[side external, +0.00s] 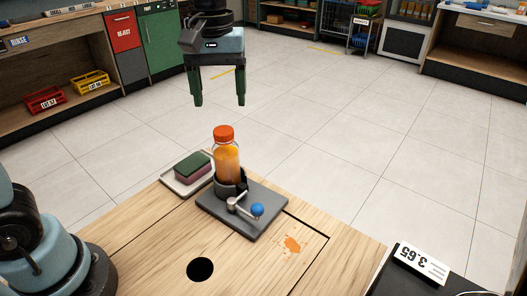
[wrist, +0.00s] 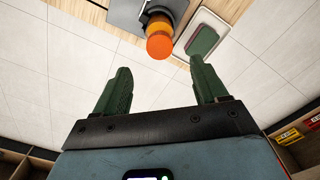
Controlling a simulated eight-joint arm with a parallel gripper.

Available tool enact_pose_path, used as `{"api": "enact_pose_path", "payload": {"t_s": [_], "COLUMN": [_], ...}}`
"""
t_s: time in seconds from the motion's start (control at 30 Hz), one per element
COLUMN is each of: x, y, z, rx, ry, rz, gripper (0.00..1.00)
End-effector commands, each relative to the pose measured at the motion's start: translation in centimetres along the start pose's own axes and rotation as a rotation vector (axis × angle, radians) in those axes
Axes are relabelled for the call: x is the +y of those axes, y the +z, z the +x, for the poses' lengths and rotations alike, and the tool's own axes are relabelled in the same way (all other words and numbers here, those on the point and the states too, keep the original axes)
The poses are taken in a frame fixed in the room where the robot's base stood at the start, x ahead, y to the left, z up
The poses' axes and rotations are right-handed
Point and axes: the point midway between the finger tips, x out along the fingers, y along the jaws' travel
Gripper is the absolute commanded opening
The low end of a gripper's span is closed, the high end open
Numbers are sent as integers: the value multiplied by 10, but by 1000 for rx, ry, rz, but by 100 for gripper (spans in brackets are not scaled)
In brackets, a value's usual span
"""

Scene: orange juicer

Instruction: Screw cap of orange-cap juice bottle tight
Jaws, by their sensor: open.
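The juice bottle (side external: 227,165) stands upright in a dark round holder (side external: 229,188) on a grey base plate (side external: 258,220). Its orange cap (side external: 223,133) sits on top; I cannot tell how tight it is. My gripper (side external: 218,101) is open and empty, above the bottle in the side view, fingers pointing down. In the wrist view the orange cap (wrist: 159,45) shows beyond and between the two green fingertips (wrist: 160,72), apart from both. The bottle's lower part is hidden by the holder.
A lever with a blue knob (side external: 257,210) is on the plate's front side. A green and purple sponge (side external: 193,167) lies on a white tray (side external: 176,185) left of the bottle. An orange spill (side external: 292,244) and a dark round hole (side external: 200,270) mark the wooden table (side external: 150,235).

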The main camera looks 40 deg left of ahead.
Motion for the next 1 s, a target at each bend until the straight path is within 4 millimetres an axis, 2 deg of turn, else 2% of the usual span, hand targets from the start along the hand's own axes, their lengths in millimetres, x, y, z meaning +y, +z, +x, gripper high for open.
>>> {"api": "enact_pose_path", "payload": {"t_s": [0.2,0.4,0.6,0.87,0.9,1.0], "x": [0,0,0,0,0,0], "y": [0,0,0,0,0,0], "z": [34,57,66,67,67,67], "rx": [1,1,2,1,1,1], "ry": [0,0,0,0,0,0], "rz": [0,0,0,0,0,0], "gripper": [72,72,72,72,71,55]}}
